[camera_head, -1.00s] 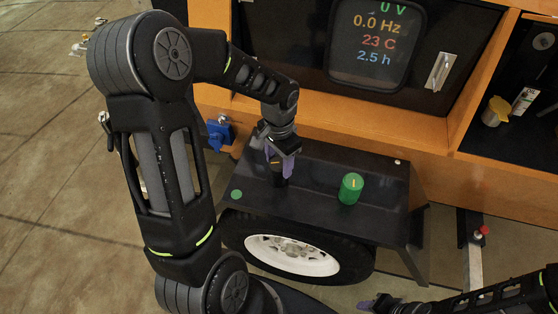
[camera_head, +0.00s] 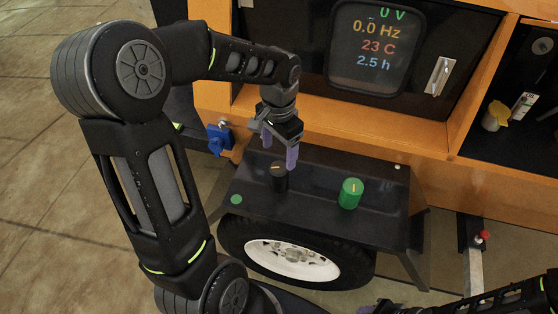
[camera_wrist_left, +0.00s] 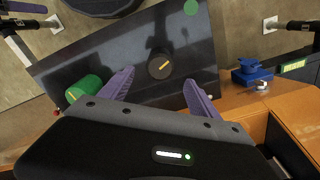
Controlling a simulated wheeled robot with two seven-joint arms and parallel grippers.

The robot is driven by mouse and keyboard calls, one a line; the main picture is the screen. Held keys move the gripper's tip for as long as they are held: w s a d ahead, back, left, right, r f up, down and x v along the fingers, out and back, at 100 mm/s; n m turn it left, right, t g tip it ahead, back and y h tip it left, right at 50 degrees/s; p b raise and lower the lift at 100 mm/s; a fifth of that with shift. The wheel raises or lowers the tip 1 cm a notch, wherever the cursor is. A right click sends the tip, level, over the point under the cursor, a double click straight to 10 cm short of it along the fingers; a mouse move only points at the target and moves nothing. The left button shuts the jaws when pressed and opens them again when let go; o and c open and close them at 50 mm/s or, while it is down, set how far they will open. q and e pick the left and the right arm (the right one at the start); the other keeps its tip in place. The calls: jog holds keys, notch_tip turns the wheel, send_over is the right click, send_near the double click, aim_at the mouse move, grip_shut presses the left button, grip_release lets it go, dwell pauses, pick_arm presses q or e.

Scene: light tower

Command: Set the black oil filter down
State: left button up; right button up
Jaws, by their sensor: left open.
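The black oil filter (camera_head: 278,178) stands upright on the dark fender (camera_head: 315,172) above the wheel. It has a small orange-yellow mark on its top. My left gripper (camera_head: 279,153) is open and empty, just above and behind the filter, apart from it. In the left wrist view the filter (camera_wrist_left: 161,66) shows beyond the gap between the purple fingers (camera_wrist_left: 160,90). My right gripper (camera_head: 375,308) is low at the bottom edge of the head view, mostly cut off, so its jaws cannot be judged.
A green filter (camera_head: 350,193) stands on the fender to the right of the black one. A blue valve-like part (camera_head: 220,138) sits on the orange frame at left. The orange housing with a display (camera_head: 376,48) rises behind. A yellow-capped container (camera_head: 495,115) stands on the right shelf.

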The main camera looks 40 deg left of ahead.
pick_arm(q)
notch_tip(320, 180, up, 5)
jog(key=shift+r, duration=0.1)
